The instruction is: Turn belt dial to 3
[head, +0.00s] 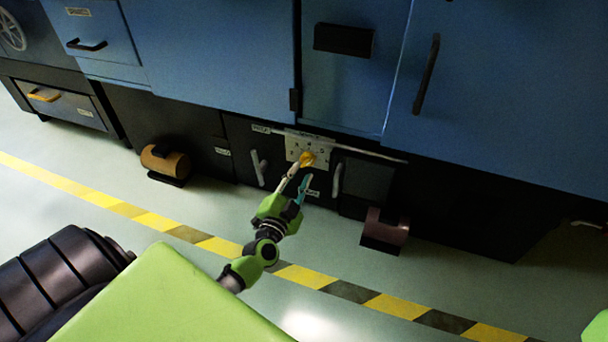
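The yellow belt dial (307,158) sits on a pale panel plate (323,149) low on the dark front of the blue machine. My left gripper (302,172) reaches up to the dial from below. Its pale finger and teal finger stand apart, with the tips just below and beside the dial. I cannot tell whether they touch it. The dial's pointer and the scale marks are too small to read. My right gripper is not in view.
Grey handles flank the panel at left (258,168) and right (337,180). An orange-brown roll (166,162) stands to the left and a reddish-brown roll (385,231) to the right. A yellow-black floor stripe (300,276) crosses the open floor in front.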

